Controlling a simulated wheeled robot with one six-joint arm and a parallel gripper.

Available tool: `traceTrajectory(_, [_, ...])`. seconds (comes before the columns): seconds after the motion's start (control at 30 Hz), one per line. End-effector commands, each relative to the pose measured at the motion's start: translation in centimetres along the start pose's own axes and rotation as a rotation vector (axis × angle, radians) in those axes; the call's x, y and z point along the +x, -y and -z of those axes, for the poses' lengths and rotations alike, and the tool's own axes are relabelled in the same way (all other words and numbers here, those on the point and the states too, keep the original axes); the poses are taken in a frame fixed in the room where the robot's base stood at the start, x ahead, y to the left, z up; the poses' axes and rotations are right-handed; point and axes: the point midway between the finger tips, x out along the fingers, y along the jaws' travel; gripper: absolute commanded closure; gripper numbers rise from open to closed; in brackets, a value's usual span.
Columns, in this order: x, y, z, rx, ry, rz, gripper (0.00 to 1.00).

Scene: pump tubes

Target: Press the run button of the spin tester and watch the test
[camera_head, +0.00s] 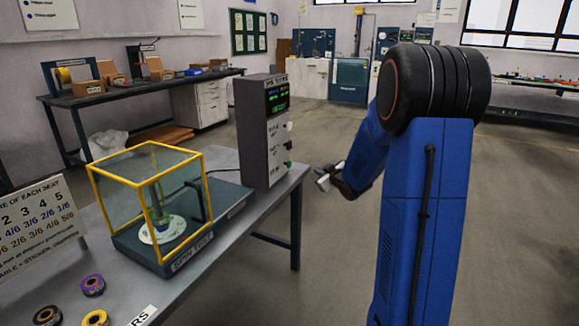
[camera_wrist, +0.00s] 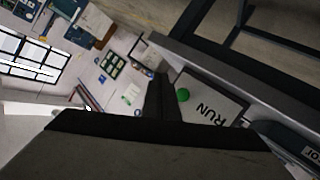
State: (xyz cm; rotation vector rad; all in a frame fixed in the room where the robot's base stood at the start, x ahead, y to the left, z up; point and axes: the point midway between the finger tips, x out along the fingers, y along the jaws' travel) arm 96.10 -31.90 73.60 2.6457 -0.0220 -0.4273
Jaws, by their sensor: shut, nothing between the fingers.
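The spin tester (camera_head: 190,248) stands on the grey table, with a clear guard box (camera_head: 112,190) edged in yellow over a white disc (camera_head: 160,232). A greenish upright part stands on the disc. The grey control cabinet (camera_head: 254,140) rises behind it with a lit display (camera_head: 277,98). A green run button (camera_head: 288,164) sits low on its panel; the wrist view shows the button (camera_wrist: 183,95) beside the word RUN. My gripper (camera_head: 323,180) is shut and empty, to the right of the button and slightly lower in the head view, apart from it. Dark fingers (camera_wrist: 161,97) show near the button in the wrist view.
Tape rolls in purple (camera_head: 93,285) and yellow (camera_head: 95,318) lie on the near table. A printed sign (camera_head: 38,225) stands at left. A back bench (camera_head: 130,92) holds boxes. The floor right of the table is clear.

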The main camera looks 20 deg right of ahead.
Motion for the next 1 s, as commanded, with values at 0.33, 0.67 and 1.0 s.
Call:
traceTrajectory(0.33, [0.8,0.6,0.6,0.001,-0.001,0.001,1.00])
traceTrajectory(0.67, [3.5,2.6,2.6,0.000,0.000,0.002,1.00])
traceTrajectory(1.0, [5.7,4.2,4.1,0.001,0.001,0.001,1.00])
